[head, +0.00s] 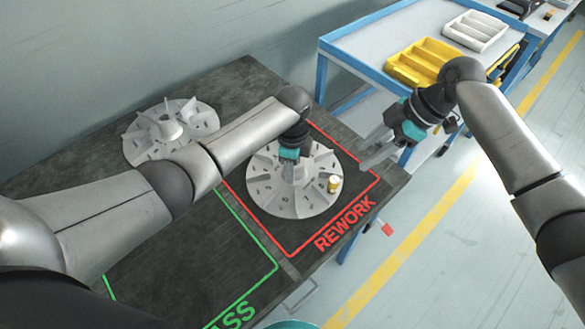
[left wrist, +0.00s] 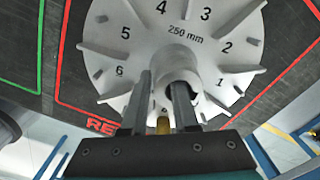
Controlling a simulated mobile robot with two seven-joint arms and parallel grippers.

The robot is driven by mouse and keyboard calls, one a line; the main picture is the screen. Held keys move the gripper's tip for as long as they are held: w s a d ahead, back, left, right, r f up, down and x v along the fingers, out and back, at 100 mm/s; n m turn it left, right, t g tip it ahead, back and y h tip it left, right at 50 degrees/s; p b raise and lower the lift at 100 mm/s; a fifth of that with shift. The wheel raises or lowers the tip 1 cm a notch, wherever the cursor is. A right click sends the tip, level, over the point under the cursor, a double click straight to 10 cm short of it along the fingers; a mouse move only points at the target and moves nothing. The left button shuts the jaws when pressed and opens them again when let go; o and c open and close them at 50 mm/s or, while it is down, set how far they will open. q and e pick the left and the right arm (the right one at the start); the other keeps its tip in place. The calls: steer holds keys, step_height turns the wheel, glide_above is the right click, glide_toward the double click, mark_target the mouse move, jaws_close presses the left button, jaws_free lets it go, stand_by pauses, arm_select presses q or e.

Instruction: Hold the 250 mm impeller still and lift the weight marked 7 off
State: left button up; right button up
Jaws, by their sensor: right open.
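The 250 mm impeller (head: 268,194) is a grey bladed disc lying flat inside the red REWORK outline; the left wrist view shows its numbers and "250 mm" (left wrist: 185,32). A small brass weight (head: 334,185) stands on its right part; it shows between my fingers in the left wrist view (left wrist: 163,126). Its mark is not legible. My left gripper (head: 289,176) points down at the hub. My right gripper (head: 376,152) is open and empty, right of the impeller.
Another finned impeller (head: 150,145) lies at the bench's back left. A green outline (head: 262,252) marks the area left of REWORK. A blue-framed cart (head: 345,50) holds yellow (head: 425,60) and white (head: 475,30) trays. A small red item (head: 387,230) shows right of the bench.

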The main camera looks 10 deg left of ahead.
arm_select(q)
jaws_close()
steer(key=shift+s+f, duration=0.15)
stand_by(2.6)
